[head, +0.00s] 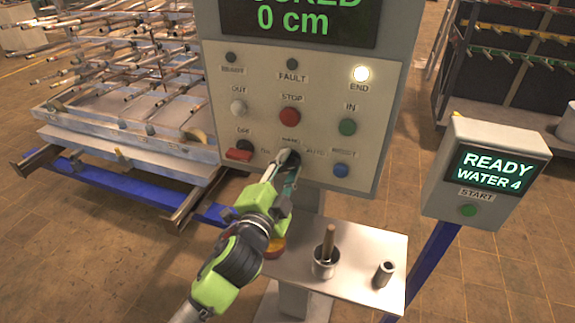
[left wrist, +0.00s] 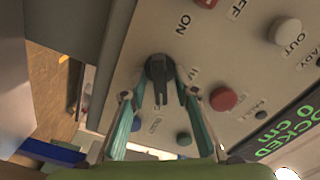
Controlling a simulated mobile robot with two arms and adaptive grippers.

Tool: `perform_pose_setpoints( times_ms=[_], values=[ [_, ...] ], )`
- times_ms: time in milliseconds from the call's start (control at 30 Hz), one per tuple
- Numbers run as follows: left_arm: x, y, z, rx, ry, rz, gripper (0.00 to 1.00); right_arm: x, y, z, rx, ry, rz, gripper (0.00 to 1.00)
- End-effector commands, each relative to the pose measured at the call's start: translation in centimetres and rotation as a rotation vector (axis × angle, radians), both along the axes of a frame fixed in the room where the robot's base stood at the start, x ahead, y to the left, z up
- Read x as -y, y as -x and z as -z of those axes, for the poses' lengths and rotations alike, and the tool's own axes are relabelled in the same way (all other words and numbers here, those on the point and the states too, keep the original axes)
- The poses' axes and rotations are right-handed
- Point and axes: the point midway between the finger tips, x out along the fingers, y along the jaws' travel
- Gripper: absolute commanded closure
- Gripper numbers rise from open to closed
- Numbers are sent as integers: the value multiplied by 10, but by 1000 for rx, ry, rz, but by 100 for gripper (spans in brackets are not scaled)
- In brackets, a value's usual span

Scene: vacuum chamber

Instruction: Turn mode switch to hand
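The mode switch is a black rotary knob on the grey control panel (head: 225,105), with small labels around it, AUTO at its right. In the head view my left gripper (head: 289,165) covers most of it. In the left wrist view the knob (left wrist: 158,72) shows clearly, its ridge pointing down in the picture, on the side of the blue button. My left gripper (left wrist: 158,98) is open, one finger on each side of the knob, with visible gaps between fingers and ridge. My right gripper is in neither view.
A red switch (head: 239,155), red STOP button (head: 290,116) and blue button (head: 341,170) sit close to the knob. Below is a metal shelf (head: 345,245) with a cup (head: 325,263) and a small cylinder (head: 383,274). A READY box (head: 485,172) stands at right.

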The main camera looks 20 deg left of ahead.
Motion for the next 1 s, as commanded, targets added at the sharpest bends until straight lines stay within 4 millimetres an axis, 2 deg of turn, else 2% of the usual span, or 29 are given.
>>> perform_pose_setpoints(
  times_ms=[100,167,200,233,667,1000],
  values=[
    [0,0,0,0,0,0,72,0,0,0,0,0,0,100],
    [0,0,0,0,0,0,85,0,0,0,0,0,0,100],
    [0,0,0,0,0,0,96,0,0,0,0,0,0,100],
    [0,0,0,0,0,0,100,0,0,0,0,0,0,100],
    [0,1,1,-5,52,-1,100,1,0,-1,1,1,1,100],
    [-1,1,-1,-14,295,-2,100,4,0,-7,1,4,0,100]
  ],
)
